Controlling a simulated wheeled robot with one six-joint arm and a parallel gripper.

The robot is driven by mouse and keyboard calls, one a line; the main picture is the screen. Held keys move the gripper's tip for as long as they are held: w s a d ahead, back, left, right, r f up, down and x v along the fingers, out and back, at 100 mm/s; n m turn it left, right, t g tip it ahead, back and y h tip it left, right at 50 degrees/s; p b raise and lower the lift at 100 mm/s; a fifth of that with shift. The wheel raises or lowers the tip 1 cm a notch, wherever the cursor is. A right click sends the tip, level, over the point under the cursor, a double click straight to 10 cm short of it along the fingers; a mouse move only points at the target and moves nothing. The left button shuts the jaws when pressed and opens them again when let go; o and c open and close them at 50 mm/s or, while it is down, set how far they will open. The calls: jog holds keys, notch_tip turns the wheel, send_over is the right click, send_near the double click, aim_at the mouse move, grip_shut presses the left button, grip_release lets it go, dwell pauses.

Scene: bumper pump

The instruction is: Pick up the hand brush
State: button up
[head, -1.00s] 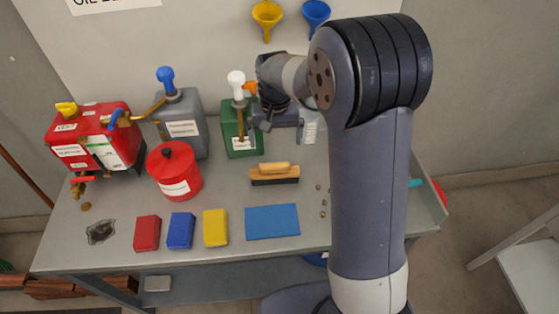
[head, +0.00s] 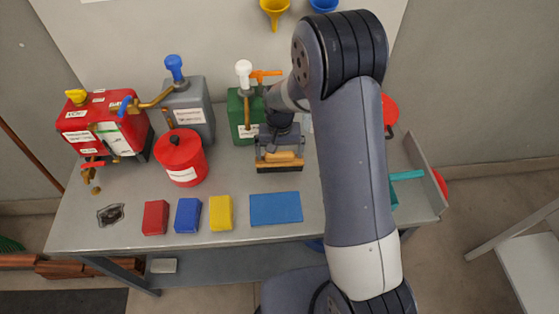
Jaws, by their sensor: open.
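The hand brush (head: 279,166), with a tan wooden handle and dark bristles, lies on the grey workbench (head: 330,213) behind the blue mat. My gripper (head: 280,149) is open and points down directly over the brush. It hides part of the handle. I cannot tell from this view whether the fingers sit around the handle or still above it.
A green can (head: 237,110) with a white-topped pump stands close behind the brush. A red canister (head: 181,160), a grey can (head: 197,112) and a red can (head: 88,125) are to the left. The blue mat (head: 275,208) and a yellow block (head: 220,212) lie in front.

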jog(key=c, duration=1.1)
jog(key=shift+r, duration=0.1)
